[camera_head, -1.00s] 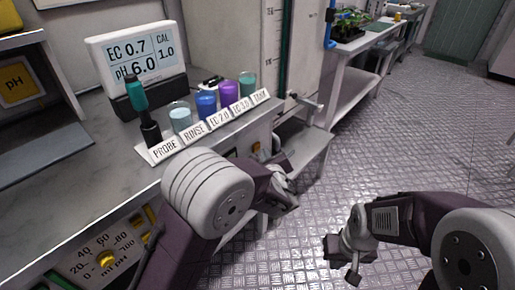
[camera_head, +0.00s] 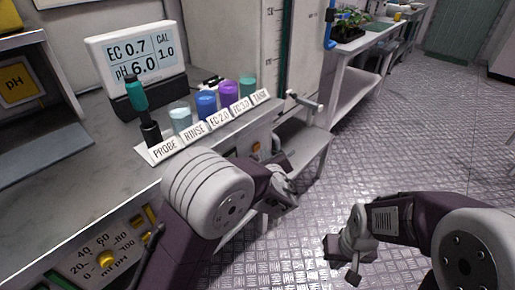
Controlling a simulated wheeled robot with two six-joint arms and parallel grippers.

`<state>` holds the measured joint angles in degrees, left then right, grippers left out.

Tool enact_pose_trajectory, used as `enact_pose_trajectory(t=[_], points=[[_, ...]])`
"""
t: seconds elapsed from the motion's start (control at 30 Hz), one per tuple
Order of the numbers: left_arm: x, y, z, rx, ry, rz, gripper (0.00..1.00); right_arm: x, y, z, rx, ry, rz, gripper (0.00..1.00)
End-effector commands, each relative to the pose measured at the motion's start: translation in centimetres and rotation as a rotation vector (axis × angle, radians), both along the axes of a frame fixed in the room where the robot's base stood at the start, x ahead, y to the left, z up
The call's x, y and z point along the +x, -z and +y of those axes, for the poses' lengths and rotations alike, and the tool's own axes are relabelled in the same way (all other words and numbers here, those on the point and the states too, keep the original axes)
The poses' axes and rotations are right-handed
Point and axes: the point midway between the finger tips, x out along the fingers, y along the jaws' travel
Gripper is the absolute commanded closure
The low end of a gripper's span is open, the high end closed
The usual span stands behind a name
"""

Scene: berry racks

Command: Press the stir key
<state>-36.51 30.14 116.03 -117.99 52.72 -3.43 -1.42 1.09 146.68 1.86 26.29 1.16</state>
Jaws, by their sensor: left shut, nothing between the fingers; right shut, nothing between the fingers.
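No key with a readable "stir" label shows. A front panel (camera_head: 78,272) at the lower left carries a yellow dial (camera_head: 106,259) and small yellow parts (camera_head: 137,221) beside it, partly hidden by my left arm. A small orange-yellow part (camera_head: 256,148) shows on the bench front beyond that arm; I cannot tell whether either is the stir key. My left gripper (camera_head: 287,192) is shut and empty, in front of the bench near its right end. My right gripper (camera_head: 343,262) is shut and empty over the floor at the lower right.
On the bench stand a meter display (camera_head: 138,62), a teal-handled probe (camera_head: 137,95) and several coloured cups (camera_head: 206,104) behind labels. A metal arm or tap (camera_head: 305,100) juts from the bench's right end. The metal floor (camera_head: 400,150) on the right is clear.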

Motion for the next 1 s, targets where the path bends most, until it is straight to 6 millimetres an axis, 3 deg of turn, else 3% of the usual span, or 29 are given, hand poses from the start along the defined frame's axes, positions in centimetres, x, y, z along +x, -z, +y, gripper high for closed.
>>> enact_pose_trajectory(t=[1.0], points=[[0.7, 0.0, 1.0, -0.001, 0.0, 0.0, 1.0, 0.0, 1.0, 0.0, 0.0, 0.0, 0.0, 1.0]])
